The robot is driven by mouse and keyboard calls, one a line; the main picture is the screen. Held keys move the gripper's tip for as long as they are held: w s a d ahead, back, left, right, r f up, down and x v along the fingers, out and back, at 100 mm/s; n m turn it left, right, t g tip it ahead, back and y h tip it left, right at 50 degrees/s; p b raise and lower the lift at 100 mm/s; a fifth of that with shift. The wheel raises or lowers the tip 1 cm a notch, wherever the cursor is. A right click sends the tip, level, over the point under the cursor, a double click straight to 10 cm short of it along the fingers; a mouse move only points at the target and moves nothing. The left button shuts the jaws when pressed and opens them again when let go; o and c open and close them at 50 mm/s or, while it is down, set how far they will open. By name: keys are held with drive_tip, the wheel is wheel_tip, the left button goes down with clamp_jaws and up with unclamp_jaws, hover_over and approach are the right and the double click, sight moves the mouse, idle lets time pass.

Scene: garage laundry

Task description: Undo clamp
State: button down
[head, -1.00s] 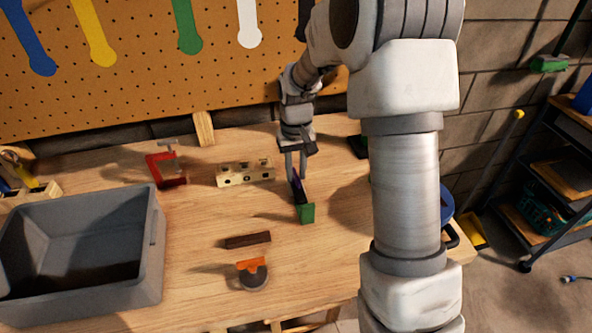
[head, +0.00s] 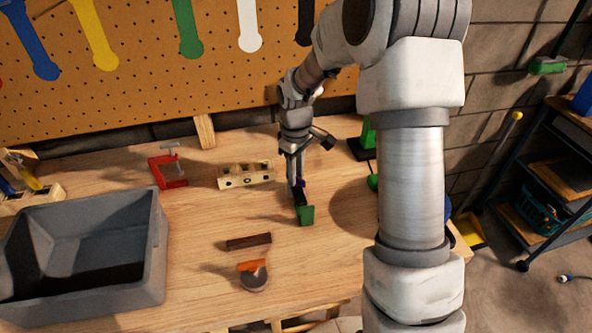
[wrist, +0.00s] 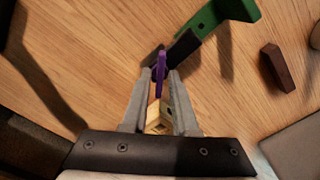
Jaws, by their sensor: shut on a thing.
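A small assembly with a green end (head: 306,215), a dark bar and a purple part (head: 299,184) lies mid-bench. In the wrist view, the green piece (wrist: 228,14) has a hole and joins the dark bar (wrist: 183,47). My gripper (head: 297,180) points down from behind, shut on the purple part (wrist: 158,76); its fingertips sit either side of it. A pale wooden piece (wrist: 160,115) shows between the fingers; I cannot tell if it touches them. A red C-shaped clamp (head: 167,170) stands apart at the back left.
A holed wooden block (head: 245,174) is left of my gripper. A dark bar (head: 249,241) and an orange-and-grey item (head: 253,274) lie in front. A grey bin (head: 150,250) fills the left. A green-and-black item (head: 366,140) stands at the back right.

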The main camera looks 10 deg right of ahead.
drive_tip(key=n+p, duration=0.1)
drive_tip(key=n, duration=0.3)
drive_tip(key=shift+s+f+n, duration=0.1)
drive_tip(key=shift+f+n, duration=0.05)
drive_tip(key=shift+n, duration=0.25)
idle(0.5)
drive_tip(key=c, duration=0.9)
unclamp_jaws()
drive_tip(key=shift+f, duration=0.1)
drive_tip(key=shift+c, duration=0.2)
drive_tip(key=shift+r+p, duration=0.3)
drive_tip(key=shift+r, duration=0.1)
wheel_tip(320, 180, up, 17)
drive_tip(key=p, duration=0.1)
drive_tip(key=shift+f, duration=0.1)
